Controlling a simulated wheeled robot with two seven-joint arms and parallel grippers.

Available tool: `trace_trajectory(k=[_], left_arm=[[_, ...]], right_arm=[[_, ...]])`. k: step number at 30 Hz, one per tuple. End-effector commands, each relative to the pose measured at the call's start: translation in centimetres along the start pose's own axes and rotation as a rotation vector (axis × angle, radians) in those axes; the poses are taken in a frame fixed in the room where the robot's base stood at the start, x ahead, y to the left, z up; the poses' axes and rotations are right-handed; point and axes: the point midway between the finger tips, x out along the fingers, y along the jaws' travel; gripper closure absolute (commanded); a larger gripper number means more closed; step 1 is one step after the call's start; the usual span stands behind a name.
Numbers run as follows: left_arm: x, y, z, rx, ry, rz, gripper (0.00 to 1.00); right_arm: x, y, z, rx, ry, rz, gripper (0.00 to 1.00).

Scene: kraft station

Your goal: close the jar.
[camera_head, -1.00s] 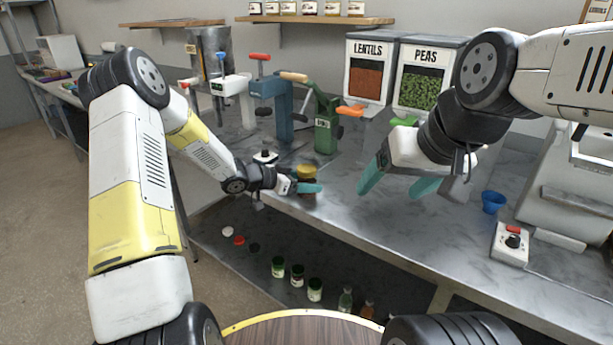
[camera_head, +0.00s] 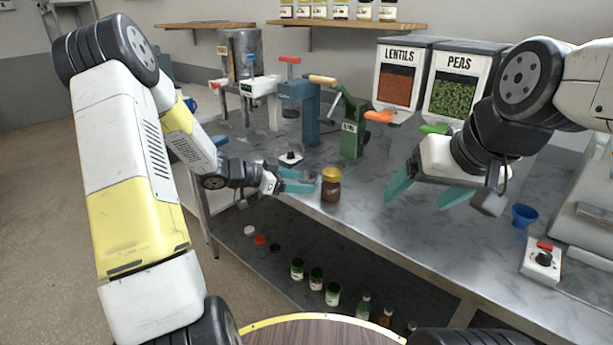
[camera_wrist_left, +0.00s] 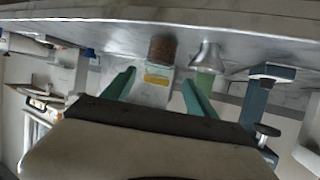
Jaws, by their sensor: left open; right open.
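A small brown jar (camera_head: 331,191) stands upright near the front edge of the counter. A yellow lid (camera_head: 332,174) sits on its top; I cannot tell how tightly. My left gripper (camera_head: 302,181) is open and empty, just left of the jar and apart from it. In the left wrist view, which is upside down, the brown jar (camera_wrist_left: 162,49) shows ahead between the open teal fingers (camera_wrist_left: 157,92), beyond their tips. My right gripper (camera_head: 425,190) is open and empty above the counter, right of the jar.
Blue (camera_head: 303,110) and green (camera_head: 352,130) presses stand behind the jar. The lentils (camera_head: 397,78) and peas (camera_head: 455,85) bins are at the back. A blue cup (camera_head: 523,216) stands at right. Several jars and lids lie on the lower shelf (camera_head: 285,285).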

Motion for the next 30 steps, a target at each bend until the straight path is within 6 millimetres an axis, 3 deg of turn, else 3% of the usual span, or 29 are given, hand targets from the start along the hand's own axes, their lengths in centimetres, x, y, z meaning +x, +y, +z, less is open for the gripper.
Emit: trace_trajectory(k=[8,14,19,23,26,30], left_arm=[[-0.2,-0.5,-0.5,0.009,-0.016,-0.030,0.33],[-2.6,-3.3,-4.0,0.044,-0.118,-0.241,0.33],[-7.6,-4.9,-7.8,0.027,-0.239,-0.502,0.33],[-12.3,-4.1,-10.0,-0.035,-0.317,-0.667,0.33],[-15.8,-2.2,-11.0,-0.109,-0.365,-0.764,0.33],[-20.1,2.2,-11.4,-0.248,-0.420,-0.844,0.33]], right_arm=[[0.0,0.0,0.0,0.000,0.000,0.000,0.22],[0.0,0.0,0.0,0.000,0.000,0.000,0.22],[0.0,0.0,0.0,0.000,0.000,0.000,0.22],[0.0,0.0,0.0,0.000,0.000,0.000,0.22],[0.0,0.0,0.0,0.000,0.000,0.000,0.22],[0.0,0.0,0.0,0.000,0.000,0.000,0.22]])
